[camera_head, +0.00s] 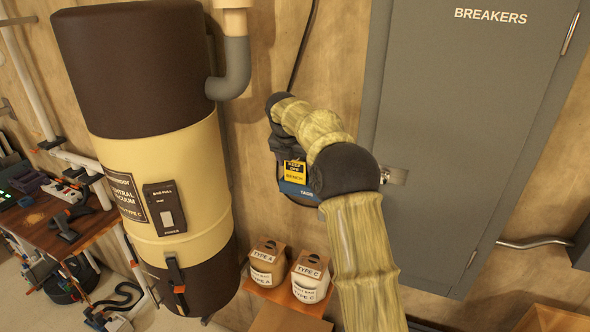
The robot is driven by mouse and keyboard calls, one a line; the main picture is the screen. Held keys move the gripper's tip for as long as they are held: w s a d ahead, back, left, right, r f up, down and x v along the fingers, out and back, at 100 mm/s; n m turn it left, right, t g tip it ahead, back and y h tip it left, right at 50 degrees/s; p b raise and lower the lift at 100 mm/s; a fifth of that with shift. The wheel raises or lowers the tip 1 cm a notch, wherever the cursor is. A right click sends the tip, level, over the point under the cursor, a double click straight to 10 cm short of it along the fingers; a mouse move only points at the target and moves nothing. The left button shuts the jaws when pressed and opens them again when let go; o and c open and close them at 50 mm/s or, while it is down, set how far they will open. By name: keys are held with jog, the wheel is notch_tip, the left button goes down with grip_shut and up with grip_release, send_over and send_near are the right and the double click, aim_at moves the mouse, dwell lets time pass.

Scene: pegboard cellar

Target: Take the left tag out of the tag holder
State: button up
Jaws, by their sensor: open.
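The tag holder (297,190) is a blue pocket marked "TAGS" on the wooden wall, between the vacuum tank and the grey breaker cabinet. A yellow and black tag (294,172) stands up out of it. My arm covers the holder's right side, so any other tag there is hidden. My dark gripper (284,153) is just above and left of the yellow tag, close to it. It is open, but its fingers are small and dark, and I cannot tell whether they touch the tag.
The large cream and brown vacuum tank (180,175) stands close on the left. The grey breaker cabinet (470,130) is on the right, its latch (394,176) near my elbow. Below, a small shelf (285,297) carries two bag containers. A cluttered workbench (90,232) is far left.

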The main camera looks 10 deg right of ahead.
aim_at(296, 180)
jog(key=shift+x, duration=0.9)
jog(key=c, duration=0.7)
jog(key=shift+r, duration=0.1)
notch_tip(296, 180, up, 10)
dwell(0.5)
